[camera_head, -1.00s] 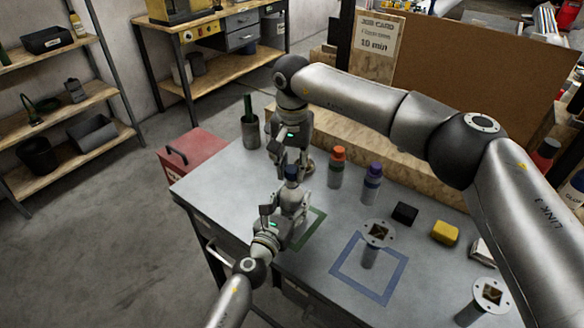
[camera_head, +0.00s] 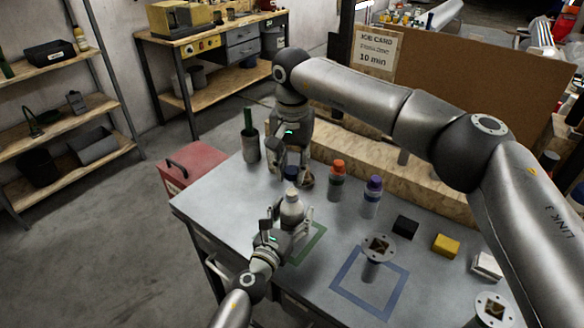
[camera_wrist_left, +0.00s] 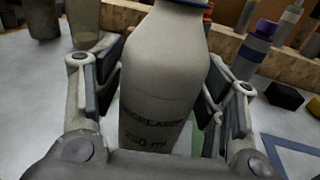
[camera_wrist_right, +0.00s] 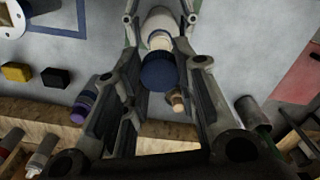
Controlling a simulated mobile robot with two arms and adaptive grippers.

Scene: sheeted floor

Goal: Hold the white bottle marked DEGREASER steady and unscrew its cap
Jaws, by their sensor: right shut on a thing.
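The white bottle (camera_head: 291,212) stands upright on the workbench by the green outline; its DEGREASER lettering shows in the left wrist view (camera_wrist_left: 158,115). My left gripper (camera_head: 287,226) has its fingers on either side of the bottle body, and they look open, with narrow gaps beside the bottle. My right gripper (camera_wrist_right: 160,75) is shut on the blue cap (camera_wrist_right: 159,70), above the bottle. The cap also shows in the head view (camera_head: 291,173). The bottle's pale neck shows below the cap, which looks raised off it. Contact at the neck is hard to see.
A bottle with an orange cap (camera_head: 337,182) and one with a purple cap (camera_head: 371,197) stand to the right. A black block (camera_head: 405,225), a yellow block (camera_head: 445,245) and a blue outline (camera_head: 345,300) lie farther right.

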